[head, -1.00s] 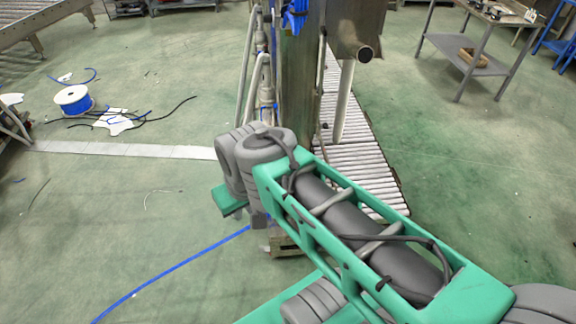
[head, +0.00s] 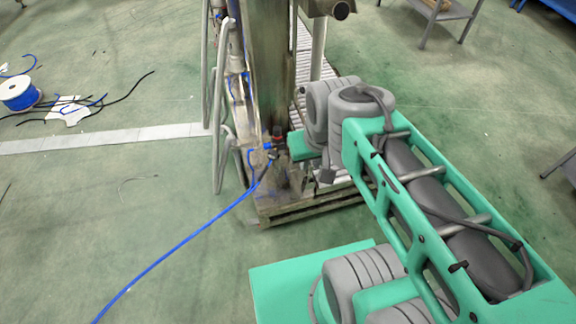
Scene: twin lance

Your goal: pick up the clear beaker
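No clear beaker shows in the head view. My teal and grey arm reaches from the lower right toward the middle of the picture. The fingers of my gripper do not show; the far end of the arm is hidden behind its grey joints.
A steel machine column (head: 262,70) on a dark base (head: 310,205) stands just beyond my arm. A roller conveyor (head: 303,60) runs behind it. A blue hose (head: 185,240) crosses the floor. A cable spool (head: 18,94) lies at left. A metal table (head: 452,12) stands upper right.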

